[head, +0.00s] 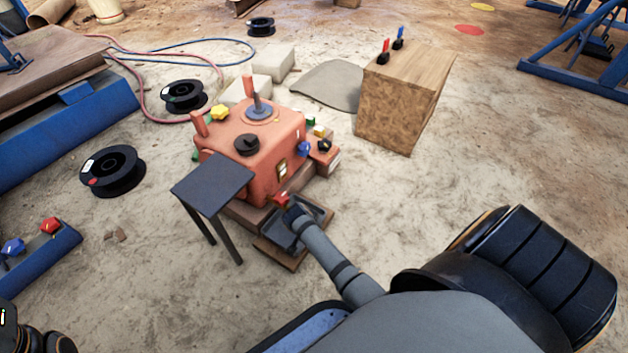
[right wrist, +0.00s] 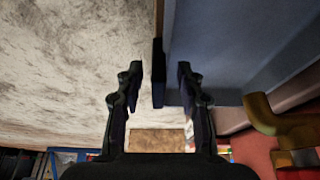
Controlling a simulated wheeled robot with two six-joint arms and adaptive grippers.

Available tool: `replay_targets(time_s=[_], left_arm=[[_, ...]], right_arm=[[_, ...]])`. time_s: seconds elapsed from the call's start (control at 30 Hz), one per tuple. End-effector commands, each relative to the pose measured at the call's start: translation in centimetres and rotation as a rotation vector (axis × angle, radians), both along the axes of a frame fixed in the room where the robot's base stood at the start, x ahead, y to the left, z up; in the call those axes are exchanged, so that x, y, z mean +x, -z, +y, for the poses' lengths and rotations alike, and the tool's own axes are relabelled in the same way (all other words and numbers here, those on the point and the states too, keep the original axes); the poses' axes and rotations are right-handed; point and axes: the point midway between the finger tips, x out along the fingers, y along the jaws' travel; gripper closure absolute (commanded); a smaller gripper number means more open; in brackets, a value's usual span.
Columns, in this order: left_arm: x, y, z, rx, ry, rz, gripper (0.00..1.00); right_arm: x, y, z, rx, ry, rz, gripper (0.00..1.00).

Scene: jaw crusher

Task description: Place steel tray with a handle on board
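The steel tray (head: 308,222) is a shallow dark-rimmed tray at the front foot of the orange crusher, partly covered by my right arm. A brown wooden board (head: 279,257) shows at its near edge. My right gripper (head: 288,208) reaches down there, its fingers hard to make out in the head view. In the right wrist view the gripper (right wrist: 160,85) is open. A dark upright piece, seemingly the tray's handle (right wrist: 158,72), stands between its fingers, with a gap on the left. A blue-grey surface (right wrist: 235,50), probably the tray, fills the right.
The orange crusher (head: 252,135) stands just behind the tray. A dark plate on legs (head: 213,185) stands close on the left. Black spools (head: 112,170) and hoses lie left.

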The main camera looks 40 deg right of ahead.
Motion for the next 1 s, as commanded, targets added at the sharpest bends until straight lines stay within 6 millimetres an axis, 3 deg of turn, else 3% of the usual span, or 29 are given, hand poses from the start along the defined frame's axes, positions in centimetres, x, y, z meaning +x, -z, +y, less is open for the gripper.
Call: replay_targets(time_s=[0.17,0.37,0.63,0.8,1.0], left_arm=[[0.0,-0.2,0.0,0.0,0.0,-0.001,0.6],[-0.3,-2.0,-0.2,0.012,0.014,0.03,0.6],[-0.6,-5.9,0.3,-0.013,0.029,0.011,0.6],[-0.7,-6.7,0.4,-0.018,0.033,0.007,0.6],[-0.7,-6.6,0.5,-0.021,0.035,0.006,0.6]], right_arm=[[0.0,-0.4,0.0,0.0,0.0,-0.001,0.63],[-0.6,-4.5,1.4,0.002,0.0,0.0,0.63],[-1.6,-10.0,3.5,0.002,0.001,0.0,0.63],[-1.9,-11.2,4.1,0.0,0.0,0.0,0.63],[-1.9,-11.3,4.2,0.0,0.0,0.001,0.63]])
